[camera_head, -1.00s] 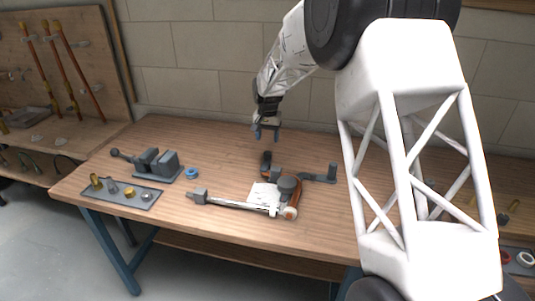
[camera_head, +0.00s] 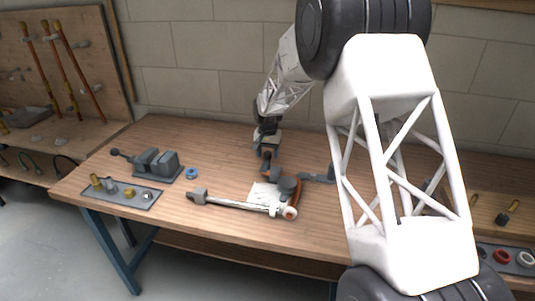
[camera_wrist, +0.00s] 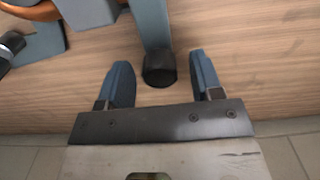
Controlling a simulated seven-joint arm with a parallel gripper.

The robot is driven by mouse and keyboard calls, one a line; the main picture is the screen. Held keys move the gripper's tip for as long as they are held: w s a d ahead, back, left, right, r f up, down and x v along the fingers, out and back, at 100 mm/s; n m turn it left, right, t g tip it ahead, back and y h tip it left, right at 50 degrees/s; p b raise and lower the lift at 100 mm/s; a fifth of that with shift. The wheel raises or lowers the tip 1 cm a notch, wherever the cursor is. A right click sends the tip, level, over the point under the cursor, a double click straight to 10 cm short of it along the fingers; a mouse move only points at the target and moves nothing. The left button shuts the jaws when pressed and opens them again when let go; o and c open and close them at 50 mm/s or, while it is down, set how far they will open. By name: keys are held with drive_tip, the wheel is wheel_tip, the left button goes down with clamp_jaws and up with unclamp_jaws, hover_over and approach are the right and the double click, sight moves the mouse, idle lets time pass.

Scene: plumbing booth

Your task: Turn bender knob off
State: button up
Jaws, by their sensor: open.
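The bender (camera_head: 287,186) lies on the workbench with an orange-brown curved pipe part and grey arms. Its black knob (camera_wrist: 159,70) shows in the wrist view at the end of a blue-grey arm (camera_wrist: 150,22). My gripper (camera_wrist: 160,62) is open, with one blue-grey finger on each side of the knob and a gap to both. The knob is not gripped. In the head view my gripper (camera_head: 267,152) is low at the far side of the bender and hides most of the knob there.
A white sheet (camera_head: 265,193) and a long pale bar (camera_head: 236,204) lie in front of the bender. A grey vise (camera_head: 157,162), a blue ring (camera_head: 192,173) and a fittings tray (camera_head: 120,194) stand left. The bench between is clear.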

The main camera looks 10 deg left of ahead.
drive_tip(key=shift+f, duration=0.15)
clamp_jaws()
idle(0.4)
